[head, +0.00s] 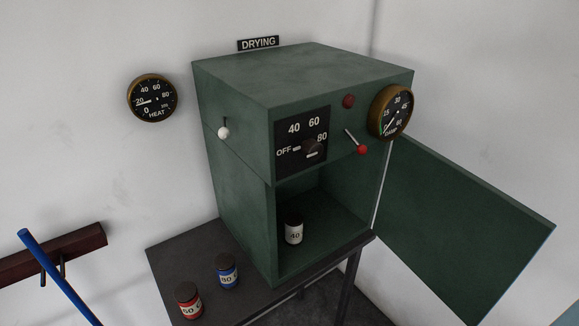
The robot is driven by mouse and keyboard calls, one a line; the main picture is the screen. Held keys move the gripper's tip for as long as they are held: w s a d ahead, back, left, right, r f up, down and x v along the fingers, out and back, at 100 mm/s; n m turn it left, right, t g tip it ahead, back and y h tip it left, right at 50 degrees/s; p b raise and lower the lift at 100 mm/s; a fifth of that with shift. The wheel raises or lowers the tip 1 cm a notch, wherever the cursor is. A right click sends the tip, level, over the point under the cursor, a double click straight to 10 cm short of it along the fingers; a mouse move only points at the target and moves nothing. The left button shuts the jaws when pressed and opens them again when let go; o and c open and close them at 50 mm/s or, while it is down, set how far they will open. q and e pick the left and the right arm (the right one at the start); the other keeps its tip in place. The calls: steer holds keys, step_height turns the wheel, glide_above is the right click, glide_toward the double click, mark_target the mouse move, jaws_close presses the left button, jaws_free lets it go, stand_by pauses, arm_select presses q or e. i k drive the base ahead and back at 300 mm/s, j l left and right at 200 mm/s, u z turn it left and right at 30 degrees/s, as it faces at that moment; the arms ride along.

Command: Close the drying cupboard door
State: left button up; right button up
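The green drying cupboard (237,150) stands on a dark table against the wall. Its door (462,226) is hinged on the right side of the opening and stands wide open, swung out to the right. Inside on the cupboard floor stands a jar with a white label (294,233) and a dark lid. Neither of my grippers is in view.
On the dark table (180,249) left of the cupboard stand a red-labelled jar (188,301) and a blue-labelled jar (227,271). A blue rod (57,275) leans at lower left.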

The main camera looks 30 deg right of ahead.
mark_target(468, 240)
steer(key=k+z, duration=0.1)
steer(key=z, duration=0.25)
steer(key=k+l+z, duration=0.1)
steer(key=z, duration=0.25)
